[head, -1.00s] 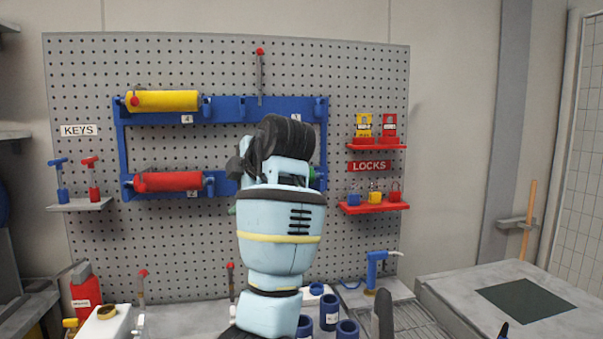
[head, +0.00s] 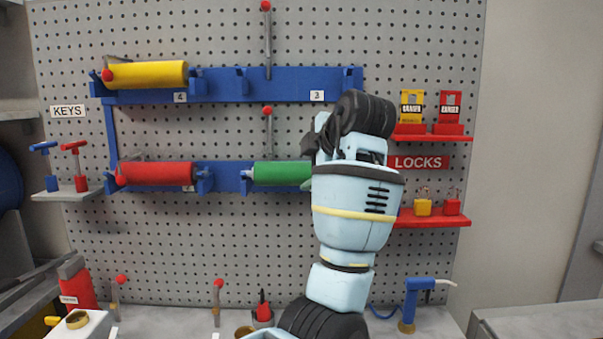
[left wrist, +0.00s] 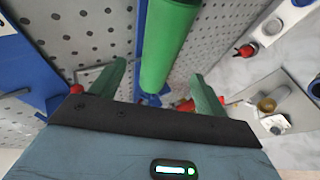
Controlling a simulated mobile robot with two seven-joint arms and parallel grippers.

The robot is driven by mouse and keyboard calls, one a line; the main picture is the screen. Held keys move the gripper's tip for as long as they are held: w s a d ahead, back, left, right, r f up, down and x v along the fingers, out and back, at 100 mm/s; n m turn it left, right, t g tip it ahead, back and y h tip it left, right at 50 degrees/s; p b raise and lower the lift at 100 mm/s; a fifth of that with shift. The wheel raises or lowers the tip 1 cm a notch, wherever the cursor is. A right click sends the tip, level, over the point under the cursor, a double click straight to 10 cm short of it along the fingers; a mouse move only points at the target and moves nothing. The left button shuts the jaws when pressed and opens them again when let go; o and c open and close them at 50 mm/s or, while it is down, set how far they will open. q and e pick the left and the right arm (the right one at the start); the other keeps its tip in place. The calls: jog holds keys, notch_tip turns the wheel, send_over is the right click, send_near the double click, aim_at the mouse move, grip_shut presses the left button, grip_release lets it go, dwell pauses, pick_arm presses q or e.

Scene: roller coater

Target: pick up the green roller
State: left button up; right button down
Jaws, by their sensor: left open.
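The green roller (head: 282,173) lies level in the lower right place of the blue rack (head: 220,86) on the pegboard. Its right end is hidden behind my left arm in the head view. In the left wrist view the green roller (left wrist: 168,45) runs down from the top edge into the space between the fingers of my left gripper (left wrist: 160,72). The fingers are apart, one on each side of the roller, with a visible gap on both sides. Whether the roller lies fully between them in depth is unclear. My right gripper is not in view.
A red roller (head: 156,173) sits left of the green one, and a yellow roller (head: 146,74) above it. The upper right place is empty. Red lock shelves (head: 432,219) are close to the right of my arm. A bench with tools runs below.

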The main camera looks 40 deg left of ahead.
aim_at(300, 169)
pick_arm(q)
jog(key=shift+a+f, duration=0.3)
jog(key=shift+a, duration=0.25)
jog(key=shift+x, duration=0.8)
jog(key=shift+w+p+x, duration=0.15)
jog(key=shift+x, duration=1.15)
jog(key=shift+w+p+x, duration=0.15)
jog(key=shift+x, duration=1.1)
jog(key=shift+d, duration=0.15)
jog(key=shift+c, duration=0.2)
jog(key=shift+r, duration=0.1)
jog(key=c, duration=0.9)
